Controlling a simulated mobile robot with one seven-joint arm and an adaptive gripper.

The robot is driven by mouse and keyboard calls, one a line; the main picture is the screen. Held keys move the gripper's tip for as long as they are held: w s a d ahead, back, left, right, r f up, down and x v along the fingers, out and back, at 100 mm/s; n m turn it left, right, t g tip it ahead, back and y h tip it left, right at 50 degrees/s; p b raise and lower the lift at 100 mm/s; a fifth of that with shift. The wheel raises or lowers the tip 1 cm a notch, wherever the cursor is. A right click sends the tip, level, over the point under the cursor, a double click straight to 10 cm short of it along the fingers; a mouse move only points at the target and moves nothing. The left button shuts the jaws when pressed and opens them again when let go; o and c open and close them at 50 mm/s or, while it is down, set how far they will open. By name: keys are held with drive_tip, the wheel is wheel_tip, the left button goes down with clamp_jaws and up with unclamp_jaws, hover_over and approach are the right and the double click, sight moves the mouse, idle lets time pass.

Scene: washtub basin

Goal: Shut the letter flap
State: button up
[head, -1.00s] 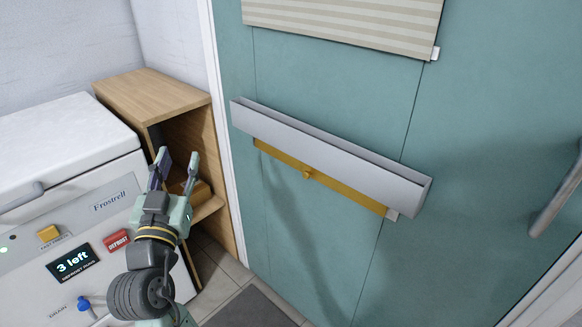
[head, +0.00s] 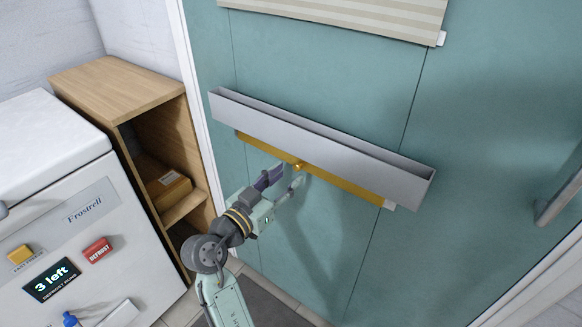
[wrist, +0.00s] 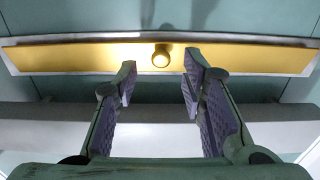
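The letter flap is a long brass-yellow panel (head: 345,186) on the teal door, just below a grey trough. It also spans the top of the wrist view (wrist: 90,54). A small round knob (head: 298,166) sits near its middle, and the knob shows centrally in the wrist view (wrist: 160,57). How far the flap stands from the door is hard to tell. My gripper (head: 293,174) is open and empty, close in front of the knob. In the wrist view its fingertips (wrist: 160,70) lie either side of the knob's line, apart from it.
The grey trough (head: 320,145) juts from the door right beside the flap. A door handle (head: 558,198) is at far right. A wooden shelf unit (head: 120,85) holding a box (head: 168,188) and a white freezer (head: 45,150) stand at left. A striped blind (head: 340,15) hangs above.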

sight(299, 163)
drive_tip(key=shift+x, duration=1.45)
drive_tip(key=shift+c, duration=0.3)
clamp_jaws()
